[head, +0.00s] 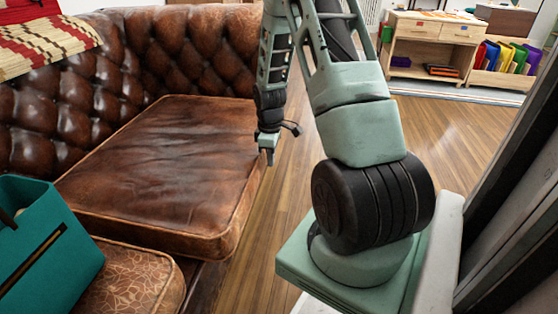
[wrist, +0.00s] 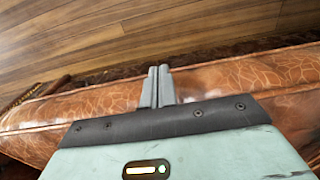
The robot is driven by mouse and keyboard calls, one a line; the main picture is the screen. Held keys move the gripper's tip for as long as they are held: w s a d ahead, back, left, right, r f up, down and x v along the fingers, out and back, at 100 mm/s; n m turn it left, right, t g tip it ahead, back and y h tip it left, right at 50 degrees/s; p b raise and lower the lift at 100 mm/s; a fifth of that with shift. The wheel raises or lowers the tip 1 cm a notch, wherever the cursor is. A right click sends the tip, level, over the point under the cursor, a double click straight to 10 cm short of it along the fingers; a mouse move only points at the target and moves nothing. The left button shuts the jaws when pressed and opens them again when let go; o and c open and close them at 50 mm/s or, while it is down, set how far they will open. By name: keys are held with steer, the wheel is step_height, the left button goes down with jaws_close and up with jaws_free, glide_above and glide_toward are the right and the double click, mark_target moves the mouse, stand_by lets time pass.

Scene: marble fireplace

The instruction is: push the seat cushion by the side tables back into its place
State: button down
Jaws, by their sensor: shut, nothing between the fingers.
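The brown leather seat cushion (head: 165,165) lies on the tufted sofa in the head view. Its near right corner juts out past the front of the neighbouring cushion, over the floor. My gripper (head: 267,157) points down at the cushion's right edge, towards the far end. In the wrist view my gripper (wrist: 160,72) has its two fingers together with nothing between them. Worn brown leather of the cushion (wrist: 260,82) spreads behind and to both sides of the fingers. I cannot tell whether the fingertips touch it.
A tufted leather sofa back (head: 180,50) rises behind. A second seat cushion (head: 130,285) and a teal bag (head: 45,250) are at the near left. A striped red and cream blanket (head: 45,40) hangs top left. Wooden floor (head: 450,130) is open towards low wooden cabinets (head: 425,45) at the back.

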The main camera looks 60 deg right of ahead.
mark_target(247, 153)
steer(key=shift+w+a+r, duration=0.1)
steer(key=shift+w, duration=0.2)
steer(key=w+a+p, duration=0.1)
steer(key=w, duration=0.1)
steer(key=w+p, duration=0.1)
steer(key=w, duration=0.1)
steer(key=w+a+p, duration=0.1)
steer(key=w+p, duration=0.1)
steer(key=shift+w+a+r, duration=0.15)
steer(key=shift+a+r, duration=0.05)
steer(key=shift+a, duration=0.15)
steer(key=shift+w+a+f, duration=0.15)
steer(key=shift+w, duration=0.3)
steer(key=shift+s, duration=0.1)
